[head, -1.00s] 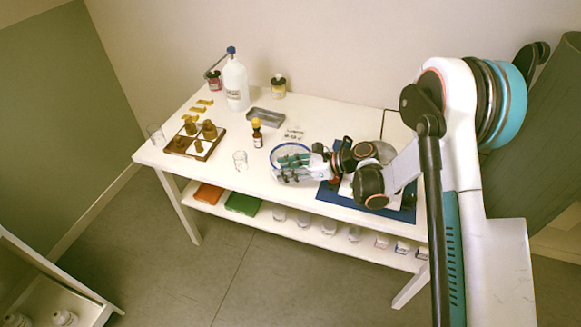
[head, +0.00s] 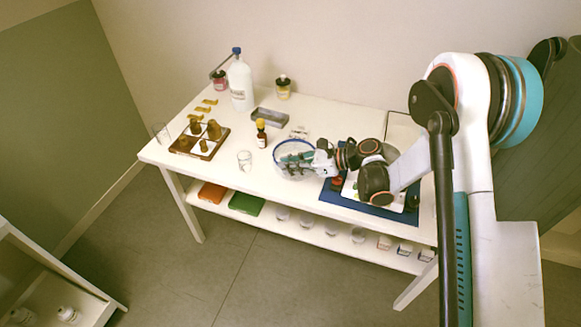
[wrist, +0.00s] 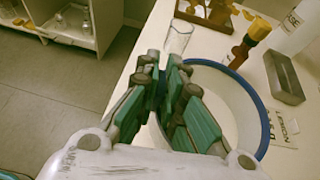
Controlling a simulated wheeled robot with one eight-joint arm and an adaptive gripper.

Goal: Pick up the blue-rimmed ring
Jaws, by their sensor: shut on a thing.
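The blue-rimmed ring (head: 293,141) is a wide, pale round piece with a blue upper edge, at the front middle of the white table in the head view. In the wrist view its blue rim (wrist: 259,103) curves right of my fingers. My gripper (head: 283,165) comes from the right, with its green-padded fingers at the ring's near left side. In the wrist view my gripper (wrist: 166,75) is shut on the ring's wall. The fingers hide the gripped part. The ring looks about level; any gap below it is hard to see.
A clear glass (head: 245,160) stands close left of the ring. A yellow-capped amber bottle (head: 261,134) and a grey tray (head: 270,119) are behind it. A blue mat (head: 400,214) lies right, under my arm. A brown block with pegs (head: 181,146) is at left.

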